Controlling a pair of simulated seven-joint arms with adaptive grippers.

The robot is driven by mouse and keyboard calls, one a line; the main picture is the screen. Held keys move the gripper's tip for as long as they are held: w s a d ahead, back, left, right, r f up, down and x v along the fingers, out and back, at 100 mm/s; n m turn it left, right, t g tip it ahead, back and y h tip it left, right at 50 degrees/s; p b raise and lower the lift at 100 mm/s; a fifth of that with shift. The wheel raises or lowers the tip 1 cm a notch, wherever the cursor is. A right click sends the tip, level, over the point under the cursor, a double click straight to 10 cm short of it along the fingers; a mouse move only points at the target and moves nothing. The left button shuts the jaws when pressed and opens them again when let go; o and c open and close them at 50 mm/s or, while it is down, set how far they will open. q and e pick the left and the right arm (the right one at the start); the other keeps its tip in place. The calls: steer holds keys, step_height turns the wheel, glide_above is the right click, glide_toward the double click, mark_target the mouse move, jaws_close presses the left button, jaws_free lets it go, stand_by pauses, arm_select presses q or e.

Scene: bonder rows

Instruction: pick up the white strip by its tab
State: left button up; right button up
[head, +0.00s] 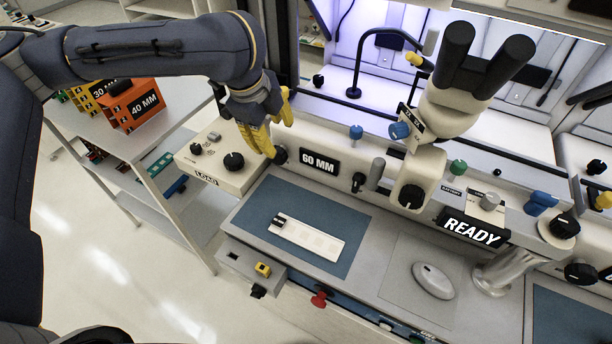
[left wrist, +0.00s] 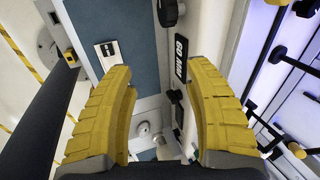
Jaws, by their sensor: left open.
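The white strip (head: 312,240) lies flat on the blue mat (head: 345,222) in front of the "60 MM" station. Its dark tab (head: 279,220) is at its left end. In the left wrist view the strip (left wrist: 104,60) shows only in part, beside the left finger, with the dark tab (left wrist: 110,48) on it. My left gripper (head: 280,141) is open and empty, above and behind the mat near the "60 MM" label, apart from the strip. Its two yellow fingers are spread wide in the left wrist view (left wrist: 160,70). My right gripper is not in view.
A "LOAD" control box (head: 225,168) with knobs stands left of the mat. A microscope (head: 455,90) rises at the back right. A white mouse-shaped object (head: 433,281) lies right of the mat. Orange "40 MM" bins (head: 135,105) stand on the left shelf.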

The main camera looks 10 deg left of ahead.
arm_select(q)
steer(key=s+f+g+y, duration=0.2)
steer(key=s+f+g, duration=0.1)
steer(key=s+f, duration=0.35)
glide_above(276, 220)
step_height(276, 220, down, 9)
steer(key=shift+s+f, duration=0.1)
steer(key=shift+f, duration=3.55)
jaws_close()
